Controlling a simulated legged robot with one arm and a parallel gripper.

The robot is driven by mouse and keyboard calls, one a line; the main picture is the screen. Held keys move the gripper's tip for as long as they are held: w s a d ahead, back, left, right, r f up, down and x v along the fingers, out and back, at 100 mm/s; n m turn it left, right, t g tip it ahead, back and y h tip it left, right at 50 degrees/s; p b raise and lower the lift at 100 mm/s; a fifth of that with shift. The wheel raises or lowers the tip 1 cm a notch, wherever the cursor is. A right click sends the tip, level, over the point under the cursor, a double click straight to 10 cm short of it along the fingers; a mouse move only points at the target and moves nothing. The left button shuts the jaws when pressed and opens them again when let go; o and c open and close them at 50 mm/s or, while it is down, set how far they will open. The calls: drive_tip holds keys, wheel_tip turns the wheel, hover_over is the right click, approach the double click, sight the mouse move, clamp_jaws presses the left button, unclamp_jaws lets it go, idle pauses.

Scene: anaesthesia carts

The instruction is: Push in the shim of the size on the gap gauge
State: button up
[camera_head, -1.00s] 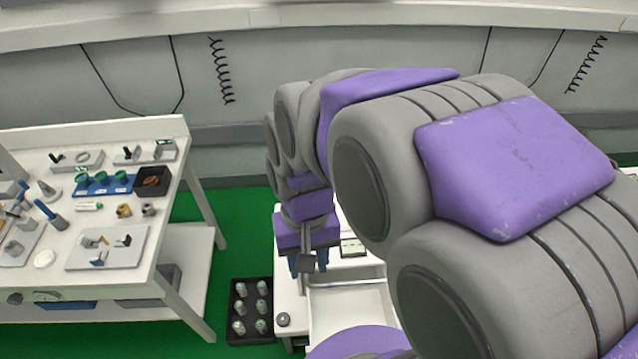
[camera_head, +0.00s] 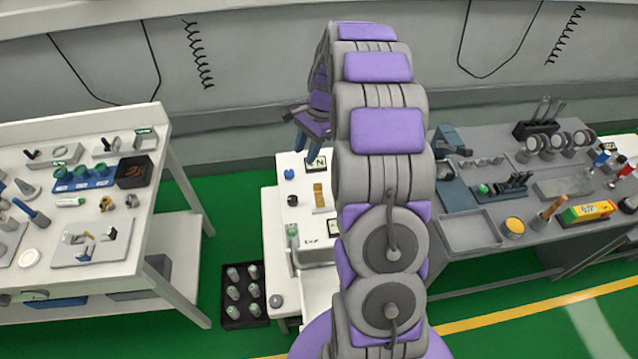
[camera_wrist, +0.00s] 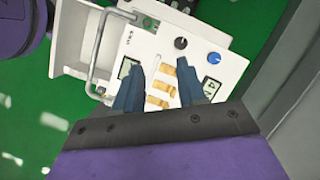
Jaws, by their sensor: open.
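Several tan shims (camera_wrist: 160,85) sit in a row on a white cart top (camera_wrist: 150,45); in the head view they form a tan strip (camera_head: 319,195). A dark-framed display (camera_wrist: 212,86) lies to their right in the wrist view, and another small display (camera_wrist: 128,67) is partly behind the left finger. I cannot read a size, nor tell which display is the gap gauge. My gripper (camera_wrist: 160,73) is open, its blue fingers on either side of the shims in the picture, with nothing between them. In the head view my gripper (camera_head: 312,128) is above the cart's far end.
A black knob (camera_wrist: 181,43) and a blue knob (camera_wrist: 214,58) stand on the cart top. A metal handle (camera_wrist: 97,50) runs along its edge. A white table (camera_head: 110,210) is at left, a grey bench (camera_head: 490,215) at right, and a black vial tray (camera_head: 243,290) on the floor.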

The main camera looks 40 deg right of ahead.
drive_tip(key=w+d+f+m+t, duration=0.1)
drive_tip(key=w+d+f+m, duration=0.15)
drive_tip(key=d+f, duration=0.4)
drive_tip(key=w+d+f+m, duration=0.1)
drive_tip(key=d+f+m, duration=0.35)
drive_tip(key=d, duration=0.35)
drive_tip(key=b, duration=0.3)
approach(319, 184)
drive_tip(key=shift+t, duration=0.3)
drive_tip(key=x, duration=0.9)
drive_tip(key=shift+s+a+f, duration=0.1)
drive_tip(key=shift+s+f, duration=0.05)
drive_tip(key=shift+f, duration=0.2)
drive_tip(key=shift+c, duration=0.3)
clamp_jaws()
drive_tip(key=shift+r+y, duration=0.1)
drive_tip(key=shift+y, duration=0.2)
